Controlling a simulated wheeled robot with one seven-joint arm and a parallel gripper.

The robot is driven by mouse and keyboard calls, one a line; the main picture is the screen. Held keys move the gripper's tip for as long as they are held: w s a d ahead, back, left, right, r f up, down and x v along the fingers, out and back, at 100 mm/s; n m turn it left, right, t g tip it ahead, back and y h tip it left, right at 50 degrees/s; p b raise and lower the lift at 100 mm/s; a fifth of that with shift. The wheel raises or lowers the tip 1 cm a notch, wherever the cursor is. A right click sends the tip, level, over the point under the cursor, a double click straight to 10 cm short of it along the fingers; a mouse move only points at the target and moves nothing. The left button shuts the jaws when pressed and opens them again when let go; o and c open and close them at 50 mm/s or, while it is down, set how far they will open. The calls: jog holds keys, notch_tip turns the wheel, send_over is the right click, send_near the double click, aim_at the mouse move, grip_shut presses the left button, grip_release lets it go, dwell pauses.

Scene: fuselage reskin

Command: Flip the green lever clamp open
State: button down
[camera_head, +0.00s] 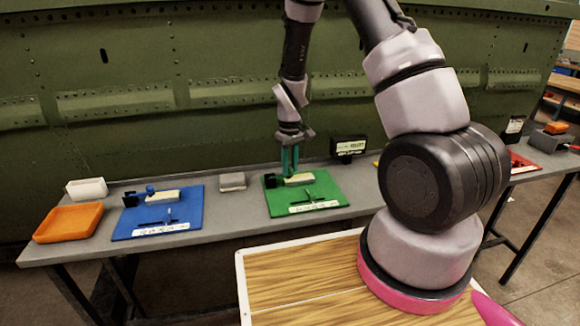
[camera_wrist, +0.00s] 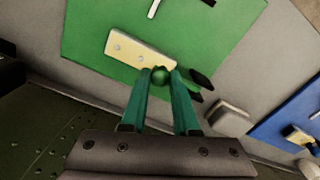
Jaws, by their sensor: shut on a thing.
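The green lever clamp stands on the green mat (camera_head: 330,191) on the grey bench; in the wrist view its round green knob (camera_wrist: 160,75) sits between my fingertips. A cream block (camera_head: 299,180) lies beside it and shows two small round spots in the wrist view (camera_wrist: 138,50). My gripper (camera_head: 289,174) points down over the mat's back left part, its teal fingers closed on the knob. A dark clamp part (camera_wrist: 202,78) lies just right of the fingers in the wrist view. The fingers hide part of the clamp, so its lever angle is hard to tell.
A blue mat (camera_head: 185,224) with a similar clamp lies to the left, with an orange tray (camera_head: 68,223) and a white bin (camera_head: 87,188) beyond. A grey block (camera_head: 233,181) sits between the mats. A black labelled box (camera_head: 348,146) stands behind. The green fuselage panel (camera_head: 200,110) rises at the back.

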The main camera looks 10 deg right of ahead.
jog(key=shift+a+r, duration=0.1)
jog(key=shift+a, duration=0.05)
jog(key=a+r+h, duration=0.1)
jog(key=h, duration=0.1)
jog(key=a+r+h, duration=0.1)
jog(key=h, duration=0.1)
jog(key=shift+h, duration=0.3)
jog(key=a+h, duration=0.1)
jog(key=h, duration=0.1)
jog(key=a+r+h, duration=0.1)
jog(key=h, duration=0.1)
jog(key=shift+a+r, duration=0.1)
jog(key=shift+a, duration=0.15)
jog(key=shift+a+f+h, duration=0.1)
jog(key=shift+a+h, duration=0.8)
jog(key=shift+h, duration=0.6)
jog(key=shift+a+f+h, duration=0.1)
jog(key=shift+a+h, duration=0.75)
jog(key=shift+h, duration=0.65)
jog(key=shift+a+f+h, duration=0.1)
jog(key=shift+a+h, duration=0.8)
jog(key=shift+h, duration=0.6)
jog(key=c, duration=0.7)
grip_release()
jog(key=shift+o, duration=0.2)
